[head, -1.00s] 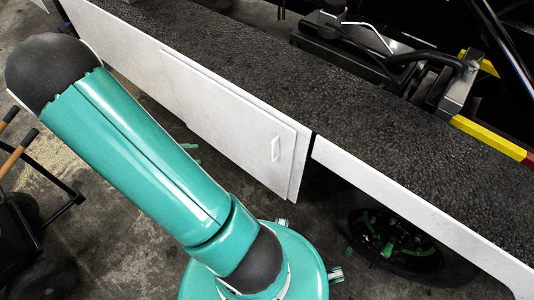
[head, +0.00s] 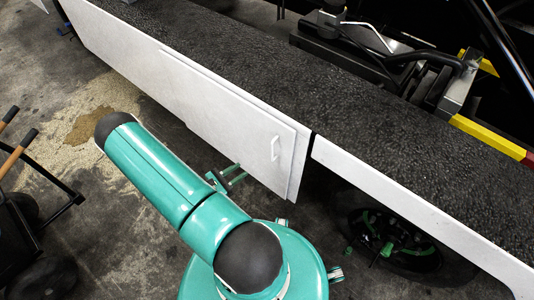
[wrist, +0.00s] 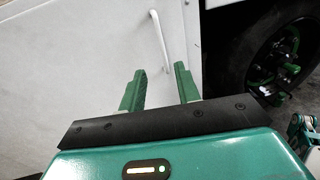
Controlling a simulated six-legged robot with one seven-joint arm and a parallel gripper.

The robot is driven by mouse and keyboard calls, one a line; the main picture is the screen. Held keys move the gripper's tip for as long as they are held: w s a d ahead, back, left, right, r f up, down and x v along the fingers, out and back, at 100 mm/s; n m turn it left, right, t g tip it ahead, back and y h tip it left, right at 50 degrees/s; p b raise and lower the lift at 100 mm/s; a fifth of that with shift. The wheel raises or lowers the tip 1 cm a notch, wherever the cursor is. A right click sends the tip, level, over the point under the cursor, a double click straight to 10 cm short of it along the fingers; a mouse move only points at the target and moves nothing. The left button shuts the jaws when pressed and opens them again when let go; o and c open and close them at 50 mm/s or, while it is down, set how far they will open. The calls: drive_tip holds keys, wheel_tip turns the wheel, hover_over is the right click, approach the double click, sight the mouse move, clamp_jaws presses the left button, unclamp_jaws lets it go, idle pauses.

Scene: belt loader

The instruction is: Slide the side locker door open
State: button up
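The side locker door (head: 225,115) is a flat white panel standing slightly proud of the white side skirt. Its white bar handle (head: 275,148) sits near the door's right end. No opening into a locker shows around the door. In the wrist view the handle (wrist: 160,38) stands upright, slightly tilted, on the door (wrist: 75,70). My gripper (wrist: 158,82) is open and empty, with green fingers pointing at the door. The handle's lower end lies just beyond and between the fingertips; I cannot tell whether they touch. In the head view my forearm is mostly hidden below my upper arm.
A fixed white skirt panel (head: 400,195) continues right of a dark gap. A wheel with green hub parts (head: 395,240) sits below it. A dark textured deck (head: 290,90) runs above the door. A cart with orange-brown handles (head: 15,130) stands at far left.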

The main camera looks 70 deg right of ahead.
drive_tip(key=x, duration=1.4)
drive_tip(key=shift+f, duration=0.25)
drive_tip(key=shift+s, duration=0.1)
clamp_jaws()
